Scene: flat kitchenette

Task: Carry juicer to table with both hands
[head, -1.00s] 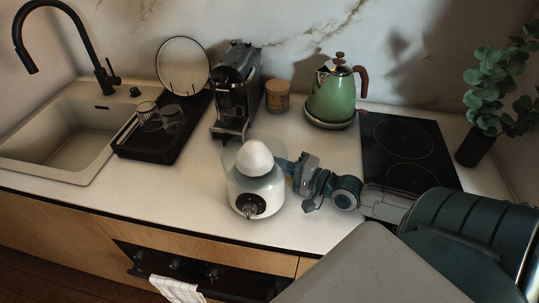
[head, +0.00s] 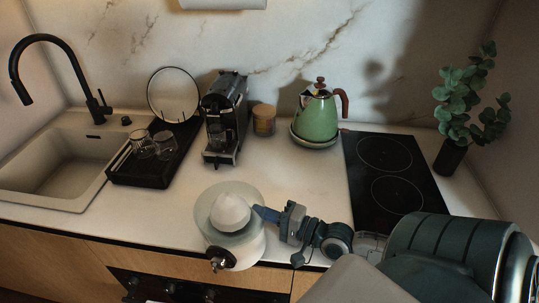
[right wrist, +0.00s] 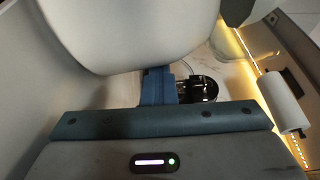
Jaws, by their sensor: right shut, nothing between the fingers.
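The juicer (head: 245,252), white with a clear bowl and a white cone, is at the counter's front edge in the head view. Its base overlaps the edge line, and its dark spout points to the front left. My right gripper (head: 266,214) reaches in from the right, with its blue fingers against or just beside the bowl's right side. It is shut with nothing gripped. In the right wrist view, the blue fingers (right wrist: 157,86) are below a large pale rounded surface, probably the juicer (right wrist: 130,35). My left gripper is out of view. No table shows.
A green kettle (head: 318,120), a coffee machine (head: 224,115) and a jar (head: 264,120) stand behind. A black tray (head: 140,172) with glasses is beside the sink (head: 50,170). A hob (head: 395,160) and a plant (head: 470,100) are right. The middle counter is clear.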

